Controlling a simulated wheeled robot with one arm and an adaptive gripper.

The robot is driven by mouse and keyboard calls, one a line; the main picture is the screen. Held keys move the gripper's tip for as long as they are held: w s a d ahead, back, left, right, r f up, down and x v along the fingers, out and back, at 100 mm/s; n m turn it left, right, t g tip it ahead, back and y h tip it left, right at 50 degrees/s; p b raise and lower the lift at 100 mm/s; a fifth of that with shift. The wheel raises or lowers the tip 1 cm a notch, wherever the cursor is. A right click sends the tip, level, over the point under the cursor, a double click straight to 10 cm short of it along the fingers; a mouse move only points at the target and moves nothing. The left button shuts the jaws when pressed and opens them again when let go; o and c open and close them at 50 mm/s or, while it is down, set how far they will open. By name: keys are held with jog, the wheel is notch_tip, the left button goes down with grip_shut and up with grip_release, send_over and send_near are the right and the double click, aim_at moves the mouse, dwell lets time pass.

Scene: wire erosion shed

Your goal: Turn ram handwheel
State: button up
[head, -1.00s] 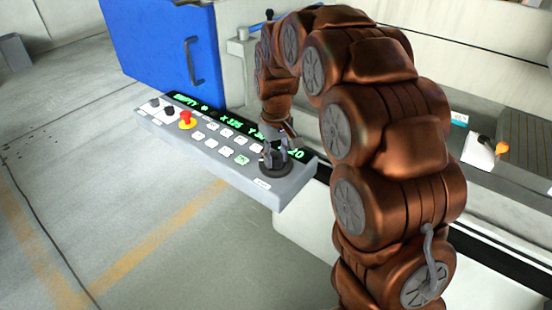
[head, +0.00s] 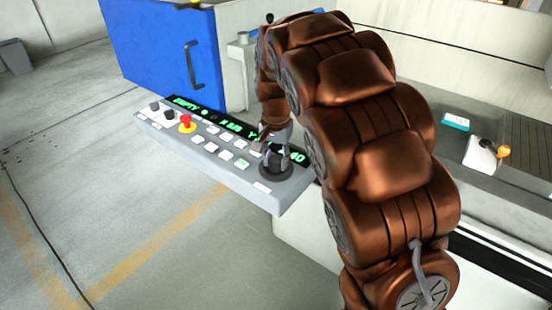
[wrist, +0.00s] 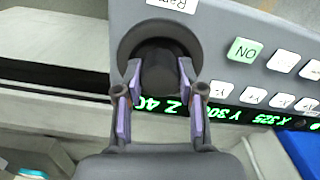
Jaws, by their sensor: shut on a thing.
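The ram handwheel is a dark round knob with a wider rim at the right end of the grey control panel. It shows in the head view (head: 275,173) and fills the upper middle of the wrist view (wrist: 160,27). A label reading "Ram" is partly visible beside it. My gripper (wrist: 160,70) is shut on the handwheel's raised hub, one finger on each side. In the head view my gripper (head: 276,152) comes down on the wheel from above. The green display (head: 240,130) ends in 40.
The panel (head: 215,170) carries white buttons, a green ON button (wrist: 244,50), a red emergency stop (head: 187,122) and black knobs. A blue door (head: 160,50) stands behind it. A small box with an orange knob (head: 503,152) is at the right. The floor in front is clear.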

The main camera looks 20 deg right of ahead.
aim_at(276, 158)
jog(key=m+p, duration=0.1)
jog(key=m, duration=0.4)
jog(key=shift+d+m, duration=0.1)
jog(key=shift+m, duration=0.2)
dwell(0.4)
jog(key=o, duration=1.1)
jog(key=shift+o, duration=0.2)
jog(key=shift+r, duration=0.1)
notch_tip(276, 158, up, 12)
